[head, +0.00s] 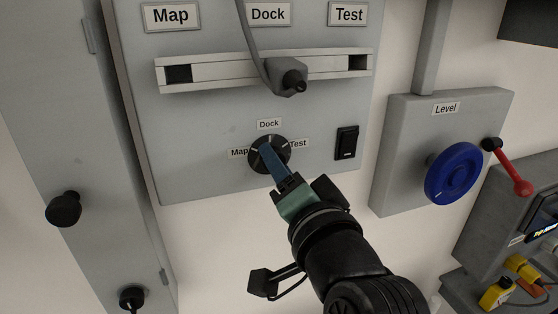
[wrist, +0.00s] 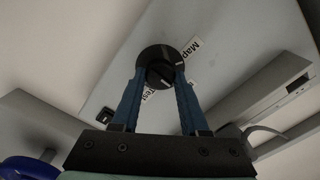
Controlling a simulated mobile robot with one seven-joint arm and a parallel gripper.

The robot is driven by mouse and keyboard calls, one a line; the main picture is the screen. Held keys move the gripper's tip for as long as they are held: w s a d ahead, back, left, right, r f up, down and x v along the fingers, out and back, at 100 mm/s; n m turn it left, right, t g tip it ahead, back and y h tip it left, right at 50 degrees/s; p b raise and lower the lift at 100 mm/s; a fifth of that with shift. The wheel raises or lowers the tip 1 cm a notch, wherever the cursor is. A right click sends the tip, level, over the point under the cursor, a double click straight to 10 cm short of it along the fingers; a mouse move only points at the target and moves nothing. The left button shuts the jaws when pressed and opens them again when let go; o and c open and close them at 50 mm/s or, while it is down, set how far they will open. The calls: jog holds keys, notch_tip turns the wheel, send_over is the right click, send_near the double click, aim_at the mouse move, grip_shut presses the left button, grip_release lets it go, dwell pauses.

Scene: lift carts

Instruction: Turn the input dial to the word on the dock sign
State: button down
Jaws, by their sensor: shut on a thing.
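The input dial (head: 283,155) is a round black knob low on the grey panel. Labels Map (head: 238,153), Dock (head: 269,124) and Test (head: 299,143) stand at its left, top and right. My gripper (head: 267,149), with blue fingers, is shut on the dial and hides its middle in the head view. In the wrist view, the fingertips (wrist: 159,76) sit on both sides of the dial (wrist: 155,54), near its ridge. I cannot tell for sure which word the dial points to.
A slide rail (head: 220,71) with a cabled plug block (head: 288,77) runs above, under large Map, Dock and Test plates. A black rocker switch (head: 346,142) is right of the dial. A blue Level wheel (head: 453,173) and red lever (head: 515,174) stand farther right.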

dwell(0.4)
jog(key=shift+c, duration=2.1)
grip_release()
jog(key=p+v, duration=0.7)
jog(key=v, duration=0.6)
